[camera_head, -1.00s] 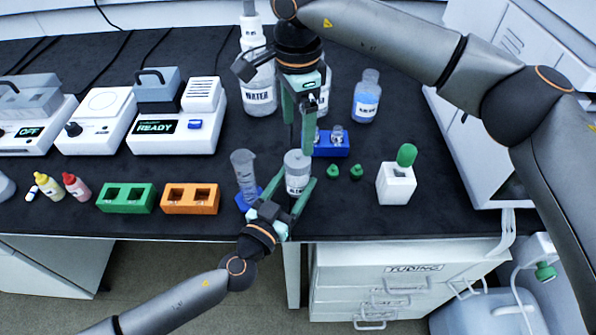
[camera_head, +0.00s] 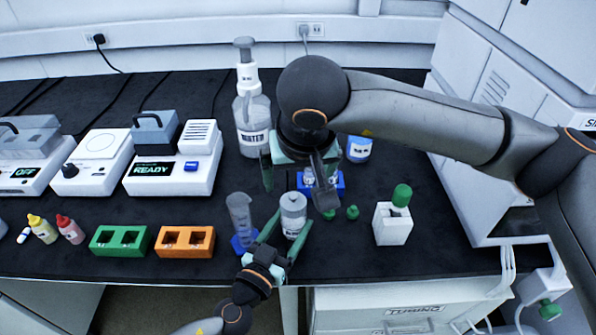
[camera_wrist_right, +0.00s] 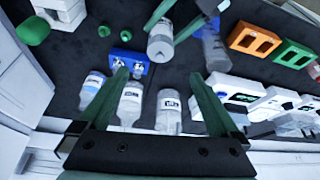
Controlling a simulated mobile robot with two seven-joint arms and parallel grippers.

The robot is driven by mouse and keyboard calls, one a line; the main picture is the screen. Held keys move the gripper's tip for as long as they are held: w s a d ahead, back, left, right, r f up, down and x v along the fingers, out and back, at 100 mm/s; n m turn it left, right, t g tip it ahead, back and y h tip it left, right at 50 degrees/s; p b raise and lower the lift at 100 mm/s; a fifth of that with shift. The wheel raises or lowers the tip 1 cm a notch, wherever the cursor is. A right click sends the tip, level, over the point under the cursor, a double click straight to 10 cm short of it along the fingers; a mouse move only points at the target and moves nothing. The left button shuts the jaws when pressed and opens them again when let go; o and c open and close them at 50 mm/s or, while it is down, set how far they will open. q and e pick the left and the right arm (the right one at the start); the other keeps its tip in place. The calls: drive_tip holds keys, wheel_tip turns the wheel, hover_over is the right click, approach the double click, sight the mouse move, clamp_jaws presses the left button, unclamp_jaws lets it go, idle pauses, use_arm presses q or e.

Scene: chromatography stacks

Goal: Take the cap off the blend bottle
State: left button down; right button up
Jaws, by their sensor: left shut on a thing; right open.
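The bottle that I take for the blend bottle (camera_head: 292,222) stands near the front of the bench. Its label is too small to read, and it has a pale grey top. It also shows at the top of the right wrist view (camera_wrist_right: 160,45). My left gripper (camera_head: 278,243) is shut on its body from the front. My right gripper (camera_head: 296,180) is open, above and behind the bottle, with nothing between its fingers. Its fingers also show spread apart in the right wrist view (camera_wrist_right: 158,75).
A graduated cylinder (camera_head: 240,215) stands close left of the bottle. A blue holder (camera_head: 338,186) with small vials and two green stoppers (camera_head: 352,212) lie behind and right. A white block (camera_head: 393,225) stands further right. A WATER wash bottle (camera_head: 252,125) stands behind.

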sight(294, 197)
drive_tip(key=x, duration=1)
drive_tip(key=shift+f, duration=0.3)
clamp_jaws()
drive_tip(key=shift+w+r, duration=0.1)
drive_tip(key=shift+r, duration=0.2)
idle(0.8)
drive_tip(key=shift+r, duration=0.9)
